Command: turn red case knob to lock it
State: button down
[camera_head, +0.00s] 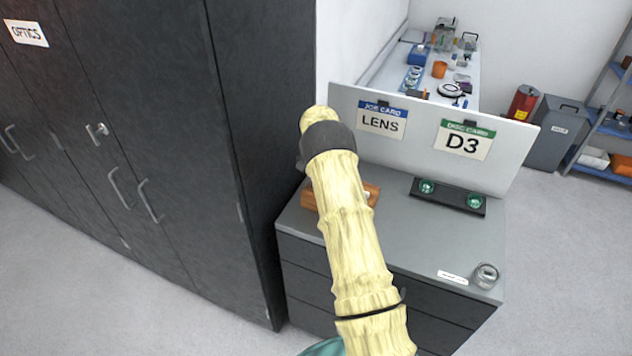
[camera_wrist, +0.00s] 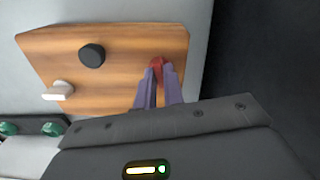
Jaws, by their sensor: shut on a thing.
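In the wrist view, a wooden case (camera_wrist: 120,45) carries a red knob (camera_wrist: 156,62), a black knob (camera_wrist: 92,55) and a white knob (camera_wrist: 58,91). My gripper (camera_wrist: 158,72) has its two purple fingers closed on the red knob near the right edge of the wood. The fingers partly hide the knob, and I cannot tell its turn angle. In the head view, the wooden case (camera_head: 308,200) sits on the grey cabinet top, and my arm hides most of it, the red knob and my gripper.
A black holder (camera_head: 450,197) with two green round pieces stands right of the case. A clear round jar (camera_head: 486,275) and a white label lie near the front right corner. A white board (camera_head: 505,150) with two cards rises behind. A tall dark cabinet (camera_head: 255,120) stands close on the left.

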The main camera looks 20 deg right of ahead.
jog(key=shift+m, duration=1.2)
jog(key=c, duration=1.5)
grip_release()
jog(key=shift+r, duration=0.15)
notch_tip(320, 180, up, 17)
jog(key=b, duration=0.2)
jog(key=shift+b, duration=0.4)
jog(key=shift+s+a+r, duration=0.1)
